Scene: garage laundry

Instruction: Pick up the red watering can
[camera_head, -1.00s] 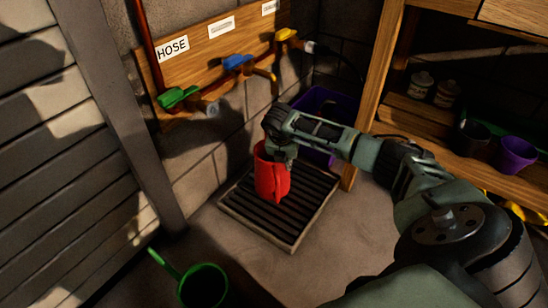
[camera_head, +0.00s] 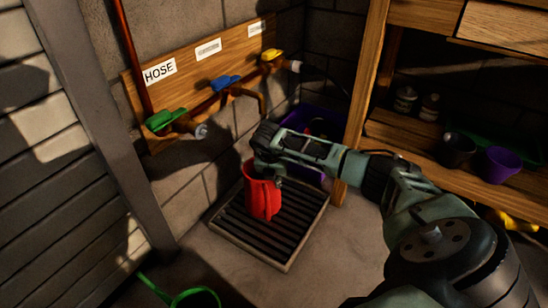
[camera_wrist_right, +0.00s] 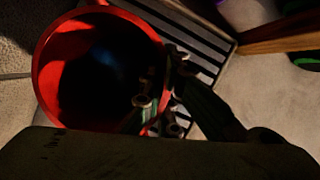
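The red watering can (camera_head: 259,200) stands upright on the slatted floor grate in the head view. Its round open mouth, with a red rim and dark inside, fills the upper left of the right wrist view (camera_wrist_right: 40,75). My right gripper (camera_head: 268,172) is at the can's upper right side. In the wrist view its fingers (camera_wrist_right: 160,105) straddle the can's near right rim, one over the mouth and one outside. The gap there is dark, so I cannot tell whether they press on the wall. My left gripper is not in view.
The grate (camera_head: 240,237) lies below a wall board with green, blue and yellow taps (camera_head: 225,82). A purple bin (camera_head: 300,118) stands behind it. A wooden shelf (camera_head: 355,110) with pots is at the right. A green can (camera_head: 195,298) is at the bottom edge.

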